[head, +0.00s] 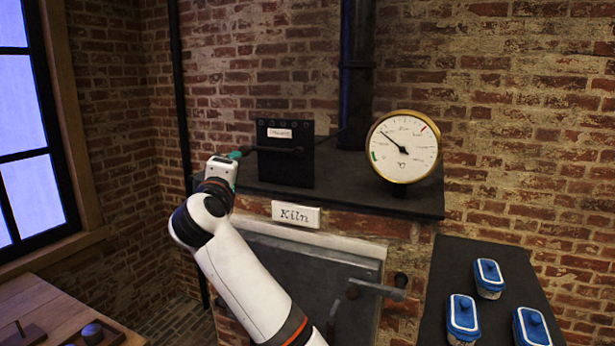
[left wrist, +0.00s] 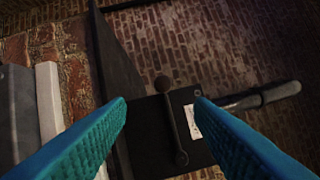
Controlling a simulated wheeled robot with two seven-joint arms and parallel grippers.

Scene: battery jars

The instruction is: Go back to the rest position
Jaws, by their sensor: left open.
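My left gripper (head: 237,156) is at the left end of the black box on the kiln shelf. Its teal fingers show in the left wrist view (left wrist: 160,105), spread apart with a gap between their tips. The black box (head: 286,168) bears a small white label and a dark horizontal lever (head: 280,149). The left fingertips are close to the lever's left end; whether they touch it I cannot tell. In the left wrist view, the box (left wrist: 150,135) shows beyond the gap between the fingers. My right gripper is in neither view.
A round gauge (head: 404,146) stands right of the box on the dark shelf (head: 350,192). The kiln door (head: 290,262) with its handle (head: 375,289) is below. Several blue-lidded jars (head: 463,318) stand on a dark table at right. A wooden bench (head: 50,301) is at lower left.

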